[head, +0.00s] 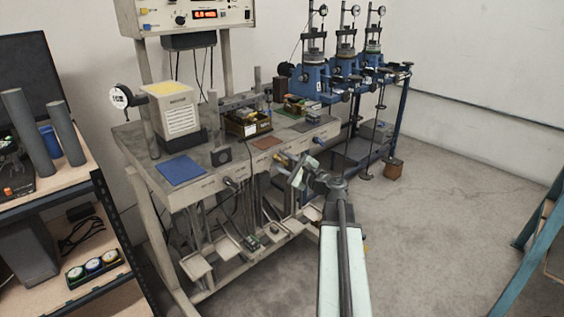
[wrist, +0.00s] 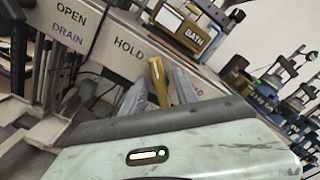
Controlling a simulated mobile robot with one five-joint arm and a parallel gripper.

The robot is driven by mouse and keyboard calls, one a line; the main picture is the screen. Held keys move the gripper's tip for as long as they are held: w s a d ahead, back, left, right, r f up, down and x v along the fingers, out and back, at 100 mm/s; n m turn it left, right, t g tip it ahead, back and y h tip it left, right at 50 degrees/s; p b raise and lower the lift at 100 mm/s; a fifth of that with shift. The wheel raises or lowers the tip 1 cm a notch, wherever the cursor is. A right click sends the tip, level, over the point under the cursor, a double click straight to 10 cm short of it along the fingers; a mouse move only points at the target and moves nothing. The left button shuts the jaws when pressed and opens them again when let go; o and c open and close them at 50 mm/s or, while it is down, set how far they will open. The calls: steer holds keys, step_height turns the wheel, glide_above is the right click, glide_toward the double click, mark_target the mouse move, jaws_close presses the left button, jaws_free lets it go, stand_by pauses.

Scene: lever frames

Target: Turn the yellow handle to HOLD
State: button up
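The yellow handle (wrist: 158,80) shows in the wrist view as a short upright bar, slightly tilted, in front of the pale bench edge. My gripper (wrist: 160,76) has its two grey fingers apart, one on each side of the handle. Gaps seem to show between the fingers and the handle, so I cannot see contact. A HOLD label (wrist: 130,50) is on the edge just left of the handle. Another label, partly hidden, is right of it. In the head view my gripper (head: 299,172) is at the bench's front edge and hides the handle's details.
OPEN (wrist: 70,14) and DRAIN (wrist: 67,36) labels are further left on the edge. The bench (head: 135,150) carries a blue mat (head: 181,169) and a yellow-black tray (head: 247,124). Pedals (head: 195,266) stand below. The floor at right (head: 440,220) is clear.

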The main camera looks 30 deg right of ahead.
steer(key=s+d, duration=0.1)
steer(key=s, duration=0.6)
steer(key=shift+s, duration=0.35)
